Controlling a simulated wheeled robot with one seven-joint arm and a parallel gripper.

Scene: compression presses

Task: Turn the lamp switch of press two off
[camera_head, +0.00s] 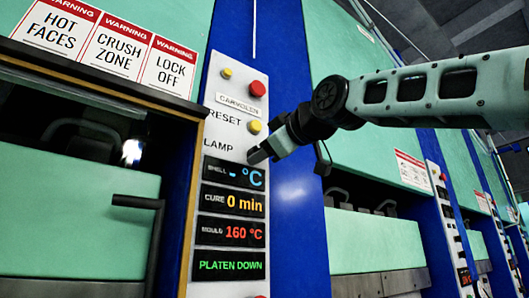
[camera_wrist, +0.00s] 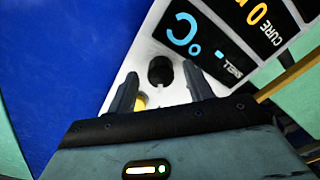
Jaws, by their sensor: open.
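The lamp switch is a black round knob (camera_wrist: 160,71) on the white control panel (camera_head: 226,87). In the wrist view it lies between and just beyond my fingertips, with no clear contact. In the head view my gripper (camera_head: 262,152) covers it, beside the LAMP label (camera_head: 218,146). My gripper is open in the wrist view (camera_wrist: 159,80), one finger on each side of the knob. The knob's on or off position cannot be made out. No press number is readable.
A yellow RESET button (camera_head: 255,127) sits just above my gripper, and a red button (camera_head: 257,89) higher. Displays (camera_head: 231,233) fill the lower panel. A black handle (camera_head: 138,202) juts out at left. More presses with similar panels (camera_head: 447,217) stand to the right.

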